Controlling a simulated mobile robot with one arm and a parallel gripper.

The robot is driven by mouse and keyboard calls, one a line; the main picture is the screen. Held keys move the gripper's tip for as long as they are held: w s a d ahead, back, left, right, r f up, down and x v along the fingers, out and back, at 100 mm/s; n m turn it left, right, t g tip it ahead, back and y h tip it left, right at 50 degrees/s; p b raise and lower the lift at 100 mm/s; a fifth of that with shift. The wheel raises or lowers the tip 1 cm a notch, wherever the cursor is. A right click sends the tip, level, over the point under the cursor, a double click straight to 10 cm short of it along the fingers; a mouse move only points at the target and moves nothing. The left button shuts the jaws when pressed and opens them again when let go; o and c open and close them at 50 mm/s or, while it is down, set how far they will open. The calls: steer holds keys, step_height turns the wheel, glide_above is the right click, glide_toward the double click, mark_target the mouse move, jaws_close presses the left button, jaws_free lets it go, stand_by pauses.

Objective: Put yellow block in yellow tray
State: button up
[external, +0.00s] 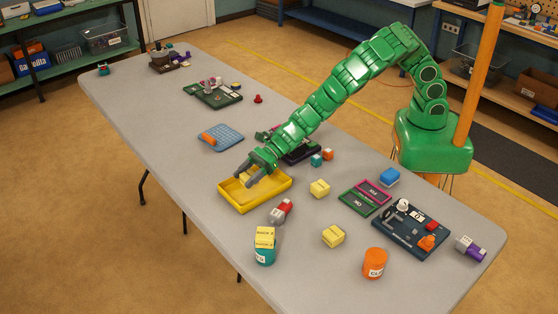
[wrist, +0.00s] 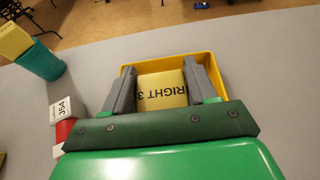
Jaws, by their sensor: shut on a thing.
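My gripper (external: 242,178) is shut on a yellow block (wrist: 162,90), which shows between the two grey fingers in the wrist view with the lettering "RIGHT 3". The yellow tray (external: 257,200) stands on the grey table below the gripper. Its rim (wrist: 190,57) shows beyond and around the fingers in the wrist view. The block appears inside the tray's outline; whether it touches the tray floor is hard to tell. Two other yellow blocks lie on the table, one right of the tray (external: 319,188) and one nearer the front (external: 333,237).
A teal container (external: 265,256) topped with yellow pieces (external: 265,236) stands in front of the tray. A red and grey piece (external: 281,211) lies close to the tray's right. A blue grid plate (external: 221,137) lies behind it. An orange container (external: 375,262) stands front right.

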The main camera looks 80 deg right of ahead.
steer(key=shift+w+a+f, duration=0.2)
steer(key=shift+w+f, duration=0.15)
steer(key=shift+f, duration=1.6)
steer(key=o, duration=1.1)
steer(key=shift+f, duration=0.1)
steer(key=shift+c, duration=0.2)
steer(key=shift+v, duration=6.1)
steer(key=shift+w, duration=0.1)
